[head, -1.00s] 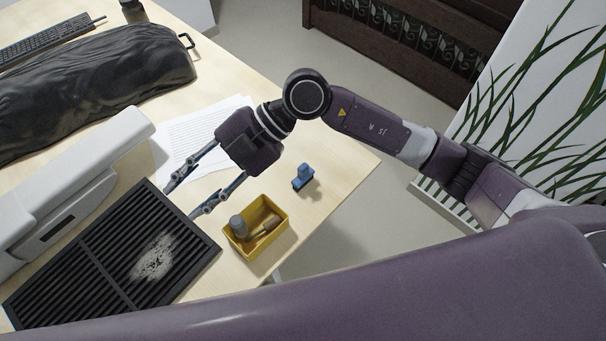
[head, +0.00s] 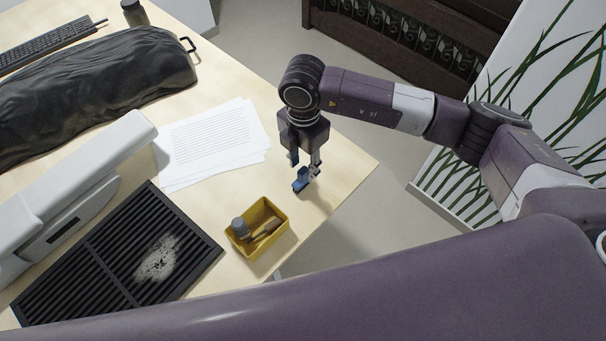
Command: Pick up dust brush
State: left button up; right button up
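A small blue dust brush (head: 300,182) with a dark underside stands on the light wooden table near its right edge. My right gripper (head: 304,170) points down over it, with its two fingers apart. The fingertips are close to the brush's top and partly cover it. I cannot tell whether they touch it. My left gripper is not in view.
A yellow box (head: 236,250) holding a grey cylinder and a brown-handled tool stands just below-left of the brush. A dusty black grille (head: 90,262), a white device (head: 75,185) and paper sheets (head: 210,140) lie further left. The table edge is close on the right.

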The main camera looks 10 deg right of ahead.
jog(key=shift+f, duration=1.25)
grip_shut()
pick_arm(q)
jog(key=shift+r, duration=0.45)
pick_arm(e)
jog(key=shift+r, duration=0.2)
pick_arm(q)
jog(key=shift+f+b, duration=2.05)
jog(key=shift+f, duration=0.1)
pick_arm(e)
notch_tip(320, 180, up, 20)
jog(key=shift+f, duration=0.15)
jog(key=c, duration=0.7)
grip_release()
jog(key=shift+c, duration=0.2)
grip_shut()
